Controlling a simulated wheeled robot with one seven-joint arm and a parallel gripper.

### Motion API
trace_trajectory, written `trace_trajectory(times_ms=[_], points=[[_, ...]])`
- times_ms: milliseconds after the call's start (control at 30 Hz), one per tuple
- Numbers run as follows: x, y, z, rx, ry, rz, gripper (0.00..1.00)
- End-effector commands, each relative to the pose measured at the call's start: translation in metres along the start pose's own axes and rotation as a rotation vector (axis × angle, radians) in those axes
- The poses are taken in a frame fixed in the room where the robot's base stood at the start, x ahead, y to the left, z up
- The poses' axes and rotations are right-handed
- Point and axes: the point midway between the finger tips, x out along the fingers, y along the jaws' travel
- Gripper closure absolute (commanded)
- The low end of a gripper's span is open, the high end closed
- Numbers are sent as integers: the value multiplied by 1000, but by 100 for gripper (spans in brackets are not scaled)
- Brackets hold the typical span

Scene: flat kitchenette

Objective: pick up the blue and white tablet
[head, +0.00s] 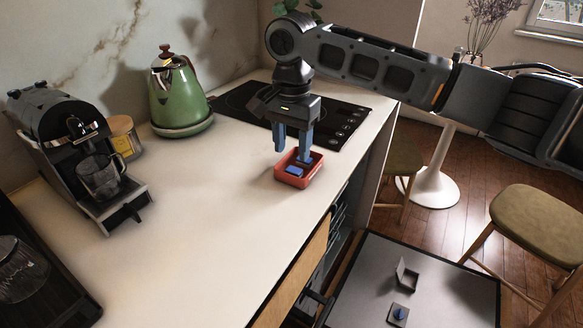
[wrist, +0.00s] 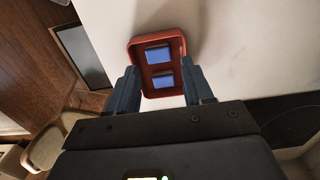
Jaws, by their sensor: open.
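Two small blue tablets with pale edges lie in a shallow red tray on the white counter. In the wrist view one tablet (wrist: 158,55) is at the tray's far end and the other tablet (wrist: 164,77) is nearer my gripper. In the head view a blue tablet (head: 294,170) shows in the red tray (head: 290,183), and the finger partly hides the rest. My gripper (head: 292,156) points down just over the tray, fingers apart and empty. In the wrist view my gripper (wrist: 161,88) has its fingers on either side of the tray's near end.
A black cooktop (head: 330,120) lies behind the tray. A green kettle (head: 178,93) and a coffee machine (head: 72,140) stand left. The counter's front edge is close to the tray. A lower surface (head: 450,270) holds two small dark items.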

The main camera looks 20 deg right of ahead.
Motion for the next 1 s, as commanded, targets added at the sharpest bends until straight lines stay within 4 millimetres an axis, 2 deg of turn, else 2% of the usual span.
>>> trace_trajectory(times_ms=[400, 700, 767, 1000], points=[[50, 4, 2, 0, 0, 1, 49], [56, 3, 2, -1, -1, -2, 49], [56, 3, 2, -1, -1, -2, 53], [56, 3, 2, -1, -1, -2, 76]])
